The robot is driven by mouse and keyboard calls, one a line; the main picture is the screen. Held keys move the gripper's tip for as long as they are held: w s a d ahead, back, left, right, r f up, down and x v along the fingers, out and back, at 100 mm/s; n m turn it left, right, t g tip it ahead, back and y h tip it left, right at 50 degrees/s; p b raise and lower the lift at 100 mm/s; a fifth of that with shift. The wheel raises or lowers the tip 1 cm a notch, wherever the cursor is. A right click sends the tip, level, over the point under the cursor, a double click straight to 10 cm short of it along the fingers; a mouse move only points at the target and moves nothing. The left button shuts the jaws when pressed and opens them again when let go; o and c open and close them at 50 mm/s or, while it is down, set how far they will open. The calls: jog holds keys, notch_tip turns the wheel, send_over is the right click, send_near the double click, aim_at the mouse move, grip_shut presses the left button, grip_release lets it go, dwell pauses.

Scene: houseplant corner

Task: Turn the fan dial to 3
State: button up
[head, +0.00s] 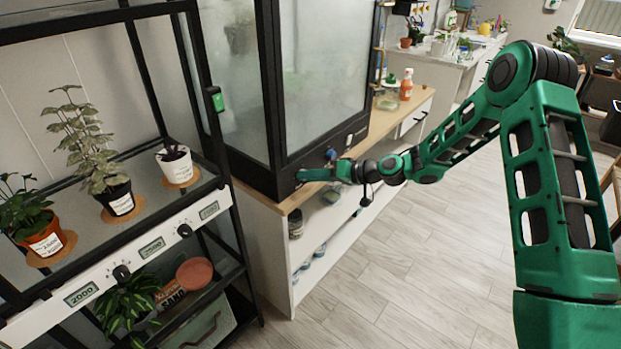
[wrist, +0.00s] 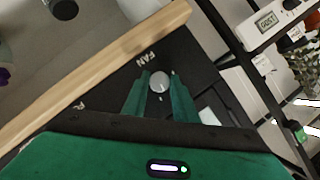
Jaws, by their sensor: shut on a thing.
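The fan dial (wrist: 159,81) is a round pale grey knob on the dark base panel of the cabinet, beside the printed word FAN in the wrist view. My gripper (wrist: 158,88) has its two green fingers on either side of the dial and is shut on it. The dial's pointer and number marks are too small to read, so its setting cannot be told. In the head view my gripper (head: 303,174) reaches the left part of the cabinet's front panel and hides the dial.
The frosted glass cabinet (head: 322,75) stands on a wooden-topped bench (head: 385,121). A blue knob (head: 331,154) is on the same panel to the right. A black shelf rack with potted plants and a dial strip (head: 152,247) stands at left. The floor (head: 400,255) is clear.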

jog(key=shift+w+d+f+m+y, duration=0.1)
jog(key=shift+f+m+y, duration=0.15)
jog(key=shift+m+y, duration=1.45)
jog(key=shift+w+d+f+m+y, duration=0.1)
jog(key=shift+f+m+y, duration=0.35)
jog(key=shift+m, duration=2.3)
jog(key=shift+w+d+f+m+y, duration=0.1)
jog(key=shift+m+y, duration=1.15)
jog(key=shift+m, duration=1.3)
jog(key=o, duration=0.9)
jog(key=shift+a, duration=0.1)
jog(key=shift+o, duration=0.7)
jog(key=shift+s+r, duration=0.1)
jog(key=v, duration=1)
jog(key=shift+d+f, duration=0.3)
jog(key=shift+d, duration=0.05)
